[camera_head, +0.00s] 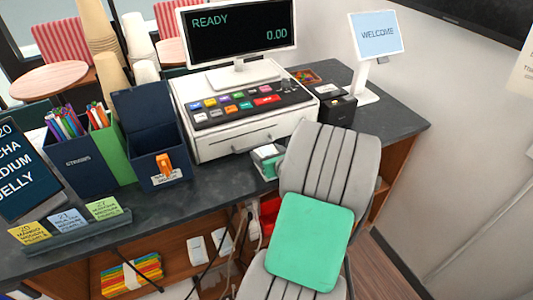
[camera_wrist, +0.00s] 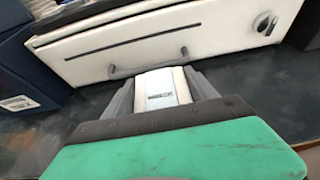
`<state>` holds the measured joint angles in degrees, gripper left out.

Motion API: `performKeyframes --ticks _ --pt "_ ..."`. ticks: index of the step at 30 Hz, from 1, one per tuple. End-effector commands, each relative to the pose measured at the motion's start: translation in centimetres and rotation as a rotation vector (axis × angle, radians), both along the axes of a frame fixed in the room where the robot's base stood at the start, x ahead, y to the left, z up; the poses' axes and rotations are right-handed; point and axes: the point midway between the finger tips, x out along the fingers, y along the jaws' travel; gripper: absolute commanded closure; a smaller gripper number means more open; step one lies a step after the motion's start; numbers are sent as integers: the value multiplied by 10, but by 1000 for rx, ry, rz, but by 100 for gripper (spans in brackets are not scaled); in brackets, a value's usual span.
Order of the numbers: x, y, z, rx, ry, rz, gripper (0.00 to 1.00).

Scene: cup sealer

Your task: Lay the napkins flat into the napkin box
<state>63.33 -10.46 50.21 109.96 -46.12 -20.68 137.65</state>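The napkins are a small white stack or pack with dark print (camera_wrist: 158,90), between my two fingers in the wrist view. My gripper (camera_wrist: 160,85) has one dark grey finger along each side of it, and the fingers look pressed against its sides. In the head view the white pack (camera_head: 268,152) is just in front of the cash drawer, near the counter's front edge; my arm partly hides the gripper there. The napkin box (camera_head: 155,160) is a dark blue open-topped box left of the register, with an orange piece and a small label on its front.
The white cash register (camera_head: 240,115) stands behind my gripper. A green holder (camera_head: 115,155) and a blue straw box (camera_head: 75,165) are left of the napkin box. A tag stand (camera_head: 75,235) lines the front left. Clear counter (camera_head: 215,185) lies between box and gripper.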

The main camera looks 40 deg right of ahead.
Motion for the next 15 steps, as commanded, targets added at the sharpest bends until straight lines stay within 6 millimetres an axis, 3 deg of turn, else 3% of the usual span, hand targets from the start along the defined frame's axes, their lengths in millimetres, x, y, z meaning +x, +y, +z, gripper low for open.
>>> performKeyframes --ticks 7,15 --pt "0 0 0 0 0 0 13" --pt "0 0 3 -1 -1 0 13"
